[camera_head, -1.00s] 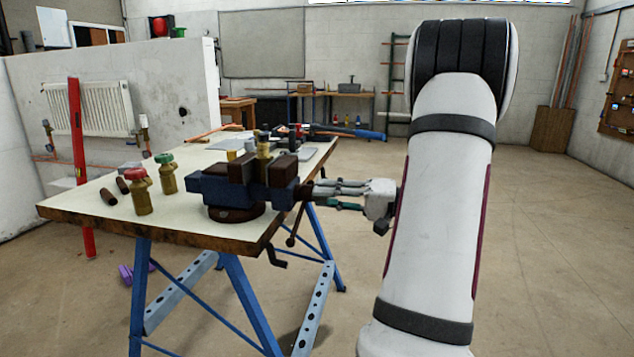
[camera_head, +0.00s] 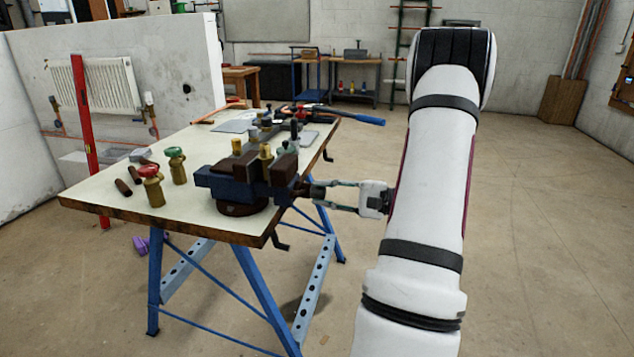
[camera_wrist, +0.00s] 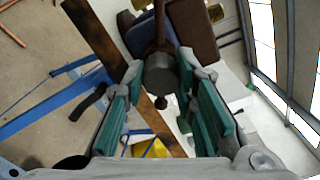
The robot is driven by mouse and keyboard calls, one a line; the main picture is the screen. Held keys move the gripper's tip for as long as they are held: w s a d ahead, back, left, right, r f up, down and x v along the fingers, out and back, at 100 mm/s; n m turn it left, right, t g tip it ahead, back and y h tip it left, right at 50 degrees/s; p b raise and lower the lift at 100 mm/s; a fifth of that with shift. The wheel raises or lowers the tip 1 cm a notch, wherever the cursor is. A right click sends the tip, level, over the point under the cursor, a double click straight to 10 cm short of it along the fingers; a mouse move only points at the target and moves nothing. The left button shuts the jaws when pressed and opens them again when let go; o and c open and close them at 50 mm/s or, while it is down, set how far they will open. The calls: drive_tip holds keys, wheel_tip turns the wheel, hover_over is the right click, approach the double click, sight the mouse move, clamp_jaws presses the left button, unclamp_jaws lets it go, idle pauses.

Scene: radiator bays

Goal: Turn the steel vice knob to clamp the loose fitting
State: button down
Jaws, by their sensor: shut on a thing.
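The blue vice (camera_head: 234,188) with brown jaws sits at the bench's near right corner. A brass fitting (camera_head: 265,152) stands upright at the jaws; I cannot tell whether they grip it tightly. The dark steel knob (camera_head: 317,190) sticks out of the vice's right side. My gripper (camera_head: 328,191) reaches it from the right, its fingers shut on the knob. In the wrist view the knob's round end (camera_wrist: 160,76) lies between the tips of the green-padded fingers, and a brown vice jaw (camera_wrist: 194,28) shows behind it.
The bench top (camera_head: 110,196) holds a red-handled valve (camera_head: 153,187), a green-handled valve (camera_head: 176,167), short brown pipes and tools. Its blue trestle legs (camera_head: 255,300) stand below. A red upright (camera_head: 83,140) is by the radiator (camera_head: 98,84). Floor on the right is clear.

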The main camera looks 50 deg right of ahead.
drive_tip(key=m+p, duration=0.4)
drive_tip(key=m, duration=0.1)
drive_tip(key=m+p, duration=0.2)
drive_tip(key=m, duration=0.1)
drive_tip(key=shift+s+d+f, duration=0.1)
drive_tip(key=shift+s+d, duration=0.05)
drive_tip(key=shift+s, duration=0.1)
